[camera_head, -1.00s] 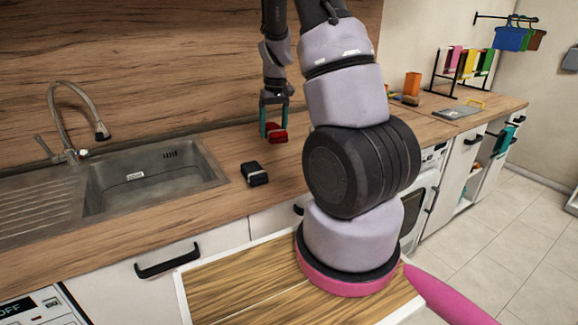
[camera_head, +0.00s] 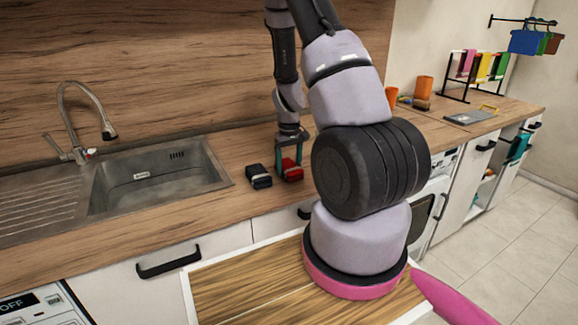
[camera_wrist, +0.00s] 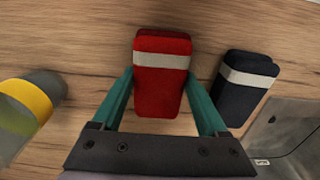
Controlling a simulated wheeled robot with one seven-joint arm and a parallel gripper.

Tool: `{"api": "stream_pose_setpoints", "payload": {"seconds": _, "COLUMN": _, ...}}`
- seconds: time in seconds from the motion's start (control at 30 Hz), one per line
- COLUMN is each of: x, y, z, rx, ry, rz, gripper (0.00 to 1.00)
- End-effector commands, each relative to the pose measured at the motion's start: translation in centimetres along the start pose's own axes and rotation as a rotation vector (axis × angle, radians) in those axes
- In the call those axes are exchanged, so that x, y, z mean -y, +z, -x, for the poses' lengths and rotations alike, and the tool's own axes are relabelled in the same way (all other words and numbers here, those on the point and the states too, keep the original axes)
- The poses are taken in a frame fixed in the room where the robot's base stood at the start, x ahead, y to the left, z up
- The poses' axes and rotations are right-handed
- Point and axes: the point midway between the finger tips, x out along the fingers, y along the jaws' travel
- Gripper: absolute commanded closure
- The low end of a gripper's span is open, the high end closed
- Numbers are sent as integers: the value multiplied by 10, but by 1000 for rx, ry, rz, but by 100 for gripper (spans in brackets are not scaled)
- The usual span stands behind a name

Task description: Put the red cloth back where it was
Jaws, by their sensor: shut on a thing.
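The red cloth (camera_head: 291,171) is a folded bundle with a pale band, at the counter beside a dark cloth. In the wrist view the red cloth (camera_wrist: 161,92) lies between the two green fingers of my gripper (camera_wrist: 160,100), which is shut on it. In the head view my gripper (camera_head: 289,160) points down at the counter with the red cloth between its fingertips. The cloth looks to be at counter level; I cannot tell whether it bears on the surface. The dark folded cloth (camera_head: 259,177), also with a pale band, is just left of it, and right of it in the wrist view (camera_wrist: 244,84).
The steel sink (camera_head: 150,178) with a tap is to the left. A grey and yellow round object (camera_wrist: 28,102) shows in the wrist view. At the far right of the counter (camera_head: 240,145) stand orange cups (camera_head: 424,87) and a rack with coloured cloths (camera_head: 483,66).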

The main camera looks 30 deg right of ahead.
Motion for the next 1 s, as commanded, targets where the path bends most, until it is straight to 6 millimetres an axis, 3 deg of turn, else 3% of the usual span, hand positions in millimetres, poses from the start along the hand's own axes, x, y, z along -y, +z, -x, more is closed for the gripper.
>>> {"api": "stream_pose_setpoints", "payload": {"seconds": 0.23, "x": 0, "y": 0, "z": 0, "rx": -1, "ry": 0, "rz": 0, "gripper": 87}}
{"api": "stream_pose_setpoints", "payload": {"seconds": 0.27, "x": 0, "y": 0, "z": -1, "rx": -1, "ry": 0, "rz": 0, "gripper": 20}}
{"api": "stream_pose_setpoints", "payload": {"seconds": 0.3, "x": 0, "y": -1, "z": 0, "rx": -2, "ry": 0, "rz": 0, "gripper": 5}}
{"api": "stream_pose_setpoints", "payload": {"seconds": 0.33, "x": 0, "y": -1, "z": 0, "rx": -2, "ry": 0, "rz": 0, "gripper": 0}}
{"api": "stream_pose_setpoints", "payload": {"seconds": 0.67, "x": 0, "y": -1, "z": 7, "rx": -4, "ry": 1, "rz": 1, "gripper": 0}}
{"api": "stream_pose_setpoints", "payload": {"seconds": 1.0, "x": 0, "y": -2, "z": 74, "rx": -8, "ry": 0, "rz": 2, "gripper": 0}}
